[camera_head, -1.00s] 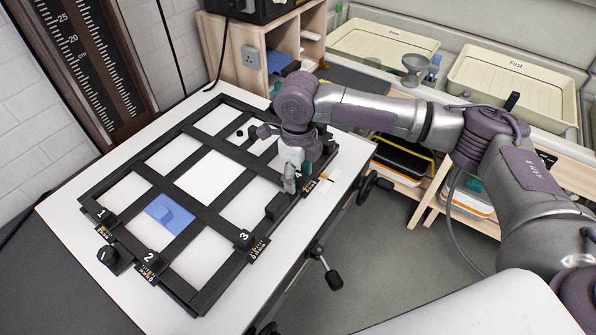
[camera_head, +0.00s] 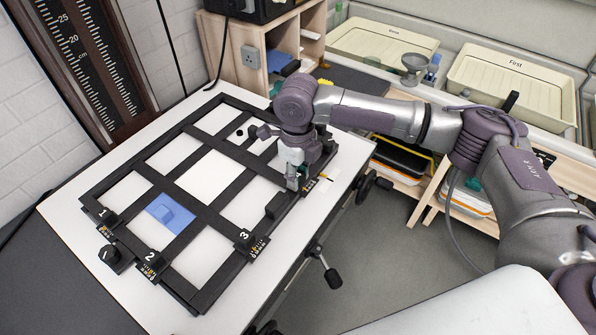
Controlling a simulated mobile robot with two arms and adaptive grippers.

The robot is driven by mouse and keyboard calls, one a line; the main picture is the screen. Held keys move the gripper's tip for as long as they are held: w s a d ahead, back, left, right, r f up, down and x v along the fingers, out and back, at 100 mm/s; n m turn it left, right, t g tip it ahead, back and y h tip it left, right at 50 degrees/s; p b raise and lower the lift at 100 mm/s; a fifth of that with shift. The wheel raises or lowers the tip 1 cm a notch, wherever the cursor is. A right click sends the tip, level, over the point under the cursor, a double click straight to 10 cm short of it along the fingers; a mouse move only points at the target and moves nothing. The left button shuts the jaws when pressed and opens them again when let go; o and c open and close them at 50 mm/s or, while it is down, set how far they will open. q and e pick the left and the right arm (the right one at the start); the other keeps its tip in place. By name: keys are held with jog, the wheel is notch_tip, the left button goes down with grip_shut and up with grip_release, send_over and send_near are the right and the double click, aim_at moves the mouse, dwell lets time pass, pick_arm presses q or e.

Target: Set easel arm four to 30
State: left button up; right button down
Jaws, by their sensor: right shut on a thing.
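The black easel frame (camera_head: 197,227) lies on the white table, its bars crossing over a white base. Sliding arms are labelled 1 (camera_head: 103,214), 2 (camera_head: 151,256) and 3 (camera_head: 243,238), each with a small scale at the frame's edge. The fourth arm's end is at the right edge by my right gripper (camera_head: 293,183), which hides its label and most of its knob. My right gripper points down and is shut on the arm four knob; the contact itself is mostly hidden. The scale reading there is too small to tell. My left gripper is out of view.
Cream trays (camera_head: 512,85) stand on the back counter. A ruled column (camera_head: 92,62) rises at the left. Table clamp knobs (camera_head: 332,278) stick out at the right.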

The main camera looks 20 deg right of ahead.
jog(key=shift+r, duration=0.15)
jog(key=shift+w+d, duration=0.1)
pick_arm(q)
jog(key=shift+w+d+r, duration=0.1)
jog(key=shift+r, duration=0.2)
pick_arm(e)
jog(key=c, duration=0.8)
grip_release()
jog(key=shift+c, duration=0.2)
jog(key=shift+r, duration=0.15)
notch_tip(320, 180, up, 12)
jog(key=shift+f, duration=0.25)
